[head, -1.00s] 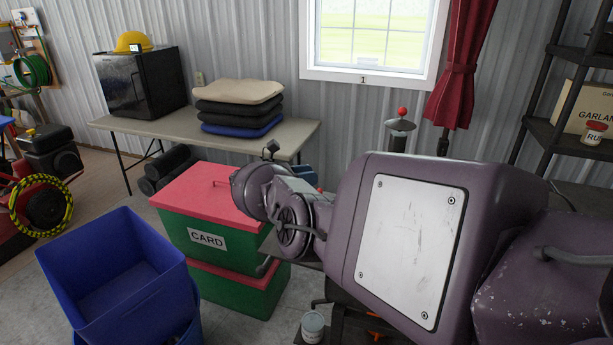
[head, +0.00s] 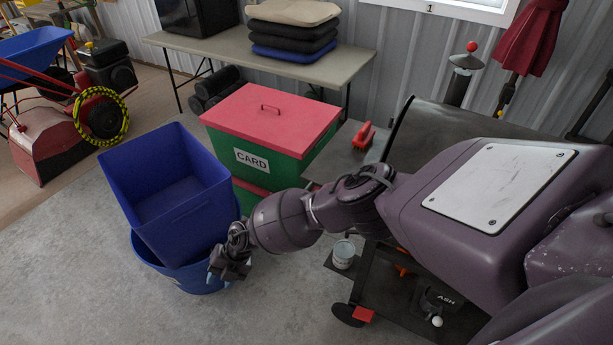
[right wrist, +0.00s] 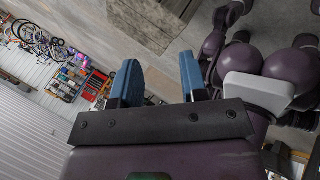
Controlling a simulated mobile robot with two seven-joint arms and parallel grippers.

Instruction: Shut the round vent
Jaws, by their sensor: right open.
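A dark grill with a black lid (head: 432,125) stands at the right, partly hidden behind my right arm. Its chimney (head: 459,88) rises at the back, with a cap and a red knob (head: 472,46) on top. I cannot pick out a round vent for certain; the grill's front is largely covered by my arm. My right gripper (head: 222,278) hangs low beside the blue bins, left of the grill and well apart from it. In the right wrist view its blue fingers (right wrist: 160,82) are spread with nothing between them. My left gripper is not in view.
Blue bins (head: 172,172) stand just behind my right gripper. A green CARD box with a red lid (head: 273,121) stands behind the arm. A red object (head: 363,135) lies on the grill's side shelf (head: 345,155). Floor at front left is clear.

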